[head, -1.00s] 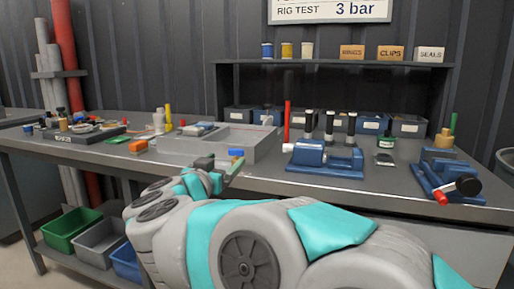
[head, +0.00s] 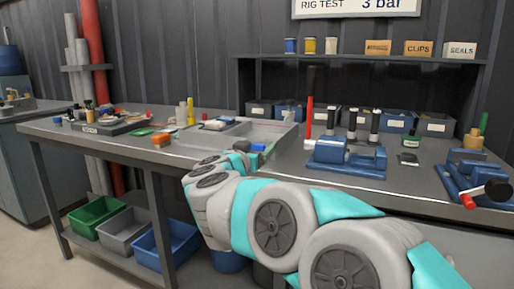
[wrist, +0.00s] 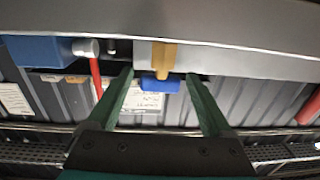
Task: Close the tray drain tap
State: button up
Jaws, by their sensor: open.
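The grey tray (head: 278,143) sits on the bench, left of the blue pump fixture. Its drain tap has a blue handle (wrist: 160,84) on a brass stem (wrist: 163,57) in the wrist view. The handle lies crosswise to the stem. A blue piece at the tray's front, likely this handle, shows in the head view (head: 257,148). My gripper (wrist: 160,76) is open, with one green finger on each side of the handle and visible gaps on both sides. Whether the fingertips reach as deep as the handle is hard to tell. In the head view my arm partly hides the tray's front.
The blue pump fixture (head: 345,158) and a red upright rod (head: 309,117) stand right of the tray. Small parts and an orange block (head: 162,140) lie to its left. Green, grey and blue bins (head: 165,245) sit below the bench.

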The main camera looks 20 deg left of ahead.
jog(key=shift+c, duration=0.2)
grip_shut()
dwell(0.4)
jog(key=shift+f+m+h, duration=0.1)
jog(key=shift+m+h, duration=0.2)
jog(key=shift+h, duration=0.2)
jog(key=shift+o, duration=0.2)
grip_release()
jog(key=shift+s, duration=0.15)
jog(key=s, duration=0.7)
jog(key=shift+s+a, duration=0.3)
jog(key=shift+a, duration=0.1)
